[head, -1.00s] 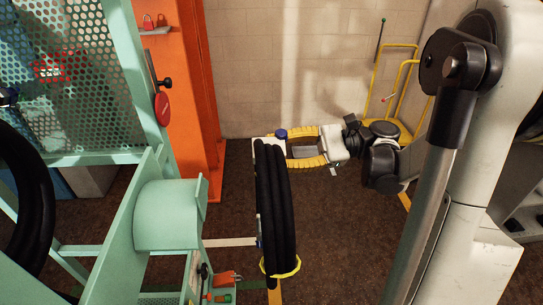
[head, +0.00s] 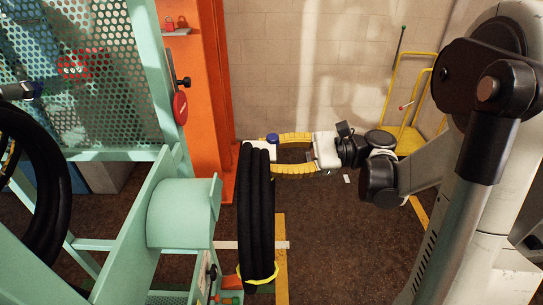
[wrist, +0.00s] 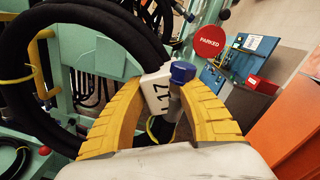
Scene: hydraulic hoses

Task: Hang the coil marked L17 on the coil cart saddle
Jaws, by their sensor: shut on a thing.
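The black hose coil (head: 257,215) hangs upright from my gripper (head: 270,150) in the head view, with a yellow tie (head: 258,278) at its bottom. My gripper's yellow fingers are shut on the coil's white block, which carries a blue knob. In the wrist view the block (wrist: 156,88) reads "17" after a partly hidden letter, between my fingertips (wrist: 162,75). The green coil cart saddle (head: 180,213), a rounded drum with a raised end lip (head: 216,198), is just left of the coil. The coil appears apart from the lip; their depth offset is hard to tell.
Another black coil (head: 40,200) hangs at the far left by the cart's perforated panel (head: 110,75). An orange column (head: 205,100) stands behind the saddle. A red "PARKED" disc (wrist: 208,41) is on the cart. A yellow trolley (head: 410,120) stands at the back right. Open floor lies right of the coil.

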